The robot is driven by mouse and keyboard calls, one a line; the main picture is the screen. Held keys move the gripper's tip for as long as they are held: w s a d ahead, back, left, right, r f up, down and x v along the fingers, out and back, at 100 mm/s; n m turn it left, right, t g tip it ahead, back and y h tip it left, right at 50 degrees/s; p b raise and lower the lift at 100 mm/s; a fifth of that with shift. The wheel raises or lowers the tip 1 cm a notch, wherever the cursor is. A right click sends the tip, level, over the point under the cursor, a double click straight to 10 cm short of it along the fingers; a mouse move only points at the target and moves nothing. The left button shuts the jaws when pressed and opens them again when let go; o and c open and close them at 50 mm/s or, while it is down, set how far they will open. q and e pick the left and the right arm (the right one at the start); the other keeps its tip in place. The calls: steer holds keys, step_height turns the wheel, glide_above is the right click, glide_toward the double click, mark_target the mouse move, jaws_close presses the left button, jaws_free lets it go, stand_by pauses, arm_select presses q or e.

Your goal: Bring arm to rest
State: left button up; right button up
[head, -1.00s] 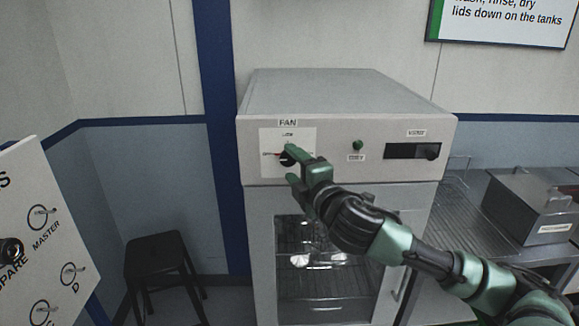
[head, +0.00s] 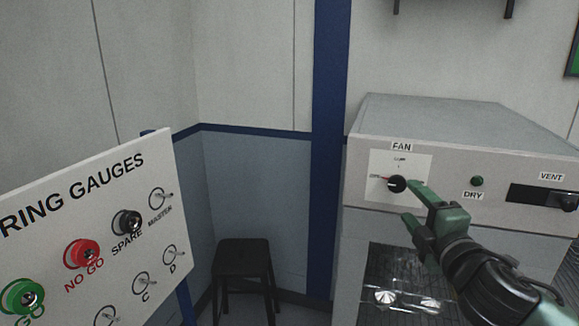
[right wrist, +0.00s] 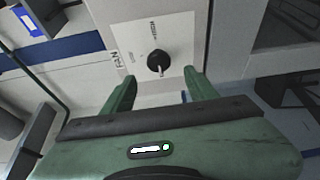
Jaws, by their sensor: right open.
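My right gripper (head: 412,202) is open in front of the drying cabinet (head: 455,120), just below and right of the black FAN knob (head: 397,184). In the right wrist view the two green fingers (right wrist: 160,88) stand apart with nothing between them. The FAN knob (right wrist: 158,62) shows beyond the fingertips on its white plate, and the fingers look clear of it. The knob's red mark points left in the head view. My left gripper is not in view.
A RING GAUGES board (head: 100,215) with green, red and black rings on pegs stands at left. A black stool (head: 243,262) stands by the wall. The cabinet also has a DRY button (head: 477,181) and a VENT slider (head: 540,196).

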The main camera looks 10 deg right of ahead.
steer(key=s+a+f+m+g, duration=0.1)
steer(key=s+f+m+g, duration=0.2)
steer(key=f, duration=0.6)
steer(key=s+a+f+m+g, duration=0.2)
steer(key=s+f+m, duration=0.15)
steer(key=f, duration=0.55)
steer(key=s+a+f+m+g, duration=0.1)
steer(key=s+f+m+g, duration=0.25)
steer(key=f, duration=0.55)
steer(key=s+a+f+m+g+y, duration=0.2)
steer(key=s+a+f+g, duration=0.1)
steer(key=s+a+f, duration=0.4)
steer(key=s+a+f+m+g+y, duration=0.1)
steer(key=s+a+f+m+g, duration=0.2)
steer(key=s+a+f, duration=0.45)
step_height(320, 180, down, 27)
steer(key=s+d+g+b, duration=0.1)
steer(key=s+d+b, duration=0.2)
steer(key=b, duration=0.2)
steer(key=s+d+f+b, duration=0.1)
steer(key=s+f, duration=0.7)
steer(key=f, duration=0.2)
steer(key=s+d+f+n+g+b, duration=0.1)
steer(key=s+f+b, duration=0.1)
steer(key=s+f, duration=0.7)
step_height(320, 180, down, 2)
steer(key=shift+d+f+b, duration=0.15)
steer(key=shift+d+b, duration=0.15)
